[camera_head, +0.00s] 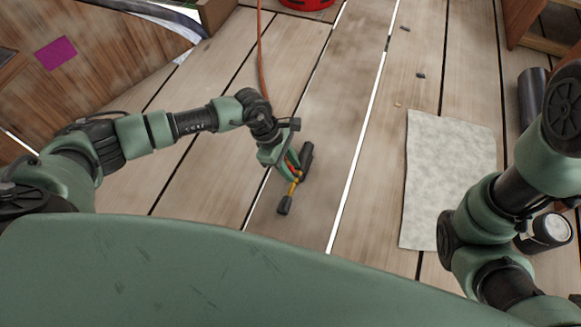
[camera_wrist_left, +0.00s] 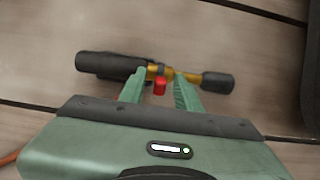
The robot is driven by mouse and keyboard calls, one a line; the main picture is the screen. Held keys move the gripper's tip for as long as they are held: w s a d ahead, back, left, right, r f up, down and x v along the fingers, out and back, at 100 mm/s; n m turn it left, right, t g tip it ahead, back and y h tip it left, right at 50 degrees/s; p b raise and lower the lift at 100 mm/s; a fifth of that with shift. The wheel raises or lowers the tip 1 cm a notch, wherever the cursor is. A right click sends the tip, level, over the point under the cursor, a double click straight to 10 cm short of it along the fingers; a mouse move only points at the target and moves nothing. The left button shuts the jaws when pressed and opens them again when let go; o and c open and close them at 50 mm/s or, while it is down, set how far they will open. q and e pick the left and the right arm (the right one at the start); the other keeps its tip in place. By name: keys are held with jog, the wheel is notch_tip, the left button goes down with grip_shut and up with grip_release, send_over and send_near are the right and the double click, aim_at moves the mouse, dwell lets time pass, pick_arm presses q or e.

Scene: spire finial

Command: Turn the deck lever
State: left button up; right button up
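A dark cylinder with a yellow shaft, a small red piece and a black end lies on the deck in the head view; I take it for the deck lever (camera_head: 285,204). In the left wrist view the deck lever (camera_wrist_left: 217,83) runs crosswise, with its thick black part at left. My left gripper (camera_head: 291,168) is over its middle. In the left wrist view the left gripper's (camera_wrist_left: 165,72) two green fingers are apart, with the red piece between them and the tips by the yellow shaft. Whether they touch it is unclear. My right arm shows at right, but its gripper is out of view.
A pale mat (camera_head: 450,170) lies on the plank deck to the right. A dark cylinder (camera_head: 532,97) stands beyond it. An orange hose (camera_head: 260,50) runs at the top, near a red container (camera_head: 306,3). The planks between lever and mat are clear.

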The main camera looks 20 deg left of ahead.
pick_arm(q)
grip_shut()
